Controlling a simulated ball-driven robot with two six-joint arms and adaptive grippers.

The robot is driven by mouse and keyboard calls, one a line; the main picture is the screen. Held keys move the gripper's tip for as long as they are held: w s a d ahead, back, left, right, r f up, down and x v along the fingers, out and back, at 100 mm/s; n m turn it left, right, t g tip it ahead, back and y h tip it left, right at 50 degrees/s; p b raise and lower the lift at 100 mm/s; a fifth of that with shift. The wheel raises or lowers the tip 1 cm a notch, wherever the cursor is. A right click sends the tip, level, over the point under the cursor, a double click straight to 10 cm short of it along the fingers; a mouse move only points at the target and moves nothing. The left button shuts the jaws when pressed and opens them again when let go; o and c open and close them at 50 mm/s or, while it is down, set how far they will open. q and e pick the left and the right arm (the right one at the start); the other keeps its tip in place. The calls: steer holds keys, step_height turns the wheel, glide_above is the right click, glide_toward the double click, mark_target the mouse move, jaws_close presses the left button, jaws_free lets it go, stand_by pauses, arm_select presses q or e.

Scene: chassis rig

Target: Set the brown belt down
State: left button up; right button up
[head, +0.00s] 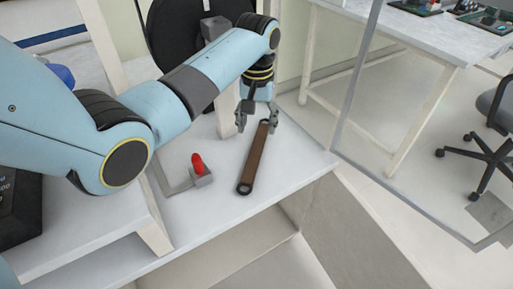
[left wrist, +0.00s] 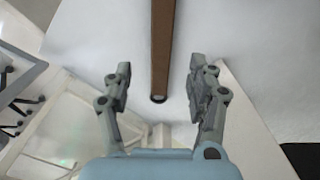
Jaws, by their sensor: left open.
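The brown belt (head: 254,158) is a long, straight brown strip with dark rounded ends. In the head view it lies on the white tabletop near the front right edge. My left gripper (head: 257,121) is at the belt's far end, with its fingers apart. In the left wrist view the belt (left wrist: 162,50) runs up the picture and its near end lies between the two open fingers of the left gripper (left wrist: 160,84). Neither finger appears to touch it. My right gripper is not in view.
A grey bracket with a red knob (head: 198,165) stands left of the belt. The white tabletop (head: 215,215) ends close to the belt's right side. A glass panel edge (head: 352,85) and another table (head: 400,35) are at the right. Bare tabletop lies in front of the belt.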

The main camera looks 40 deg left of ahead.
mark_target(257, 148)
arm_select(q)
step_height(257, 148, down, 4)
steer(key=shift+r+b, duration=0.25)
steer(key=shift+b, duration=0.15)
step_height(257, 148, down, 5)
steer(key=shift+a+r+b, duration=0.15)
steer(key=shift+b, duration=0.9)
steer(key=c, duration=0.5)
jaws_close()
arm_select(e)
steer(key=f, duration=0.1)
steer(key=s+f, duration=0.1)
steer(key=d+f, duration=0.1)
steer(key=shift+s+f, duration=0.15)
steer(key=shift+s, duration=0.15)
